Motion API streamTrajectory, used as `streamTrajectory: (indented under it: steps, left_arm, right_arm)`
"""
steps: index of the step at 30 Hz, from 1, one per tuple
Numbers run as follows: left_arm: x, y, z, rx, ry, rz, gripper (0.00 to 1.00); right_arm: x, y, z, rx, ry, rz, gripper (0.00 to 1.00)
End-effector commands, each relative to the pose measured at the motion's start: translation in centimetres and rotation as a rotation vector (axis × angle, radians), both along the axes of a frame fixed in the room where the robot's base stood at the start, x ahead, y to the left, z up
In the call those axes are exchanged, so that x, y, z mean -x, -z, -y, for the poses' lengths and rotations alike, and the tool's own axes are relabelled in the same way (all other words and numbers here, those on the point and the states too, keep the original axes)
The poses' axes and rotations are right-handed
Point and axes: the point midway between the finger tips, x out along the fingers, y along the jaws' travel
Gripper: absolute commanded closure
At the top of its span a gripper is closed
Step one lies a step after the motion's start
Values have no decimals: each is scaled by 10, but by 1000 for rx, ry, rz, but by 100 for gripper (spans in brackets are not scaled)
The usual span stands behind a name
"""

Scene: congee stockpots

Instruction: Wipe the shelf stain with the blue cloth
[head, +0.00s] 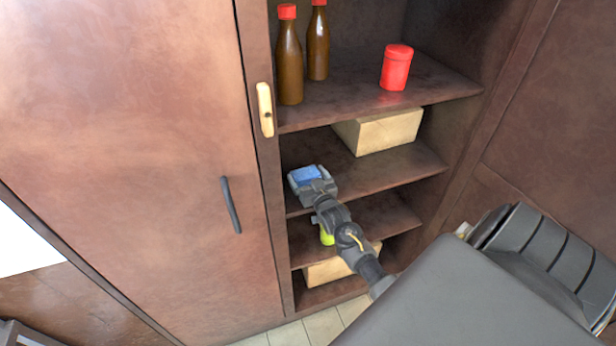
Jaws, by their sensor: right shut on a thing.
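The blue cloth (308,174) is in the jaws of my right gripper (305,178), which is shut on it. The gripper and cloth are at the left front part of the second shelf from the top (405,163), near the upright beside the closed door. I cannot tell whether the cloth touches the shelf. No stain shows clearly; the gripper and cloth hide part of the shelf. My left gripper is not in view.
Two brown bottles (290,62) with red caps and a red canister (396,68) stand on the shelf above. A pale box (382,131) sits at the back of the cloth's shelf. A yellow-green item (327,238) and another pale box (325,272) are lower. The door (130,150) is closed at left.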

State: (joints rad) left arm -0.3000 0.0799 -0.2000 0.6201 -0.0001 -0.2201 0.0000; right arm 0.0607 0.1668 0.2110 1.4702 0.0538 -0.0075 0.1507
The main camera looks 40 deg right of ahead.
Motion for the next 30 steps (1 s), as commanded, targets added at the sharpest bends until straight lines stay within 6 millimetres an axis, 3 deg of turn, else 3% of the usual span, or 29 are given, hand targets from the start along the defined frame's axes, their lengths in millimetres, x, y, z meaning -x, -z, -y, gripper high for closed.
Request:
streamTrajectory:
  steps: [1, 12, 23, 30]
  left_arm:
    - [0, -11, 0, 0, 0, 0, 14]
    - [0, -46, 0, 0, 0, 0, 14]
    - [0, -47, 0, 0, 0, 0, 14]
    - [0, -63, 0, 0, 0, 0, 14]
  right_arm:
    - [0, -12, 0, 1, 0, 2, 28]
    - [0, -50, 0, 1, 0, 3, 28]
    - [0, -51, 1, 1, 1, 3, 28]
    - [0, -68, 1, 1, 1, 4, 28]
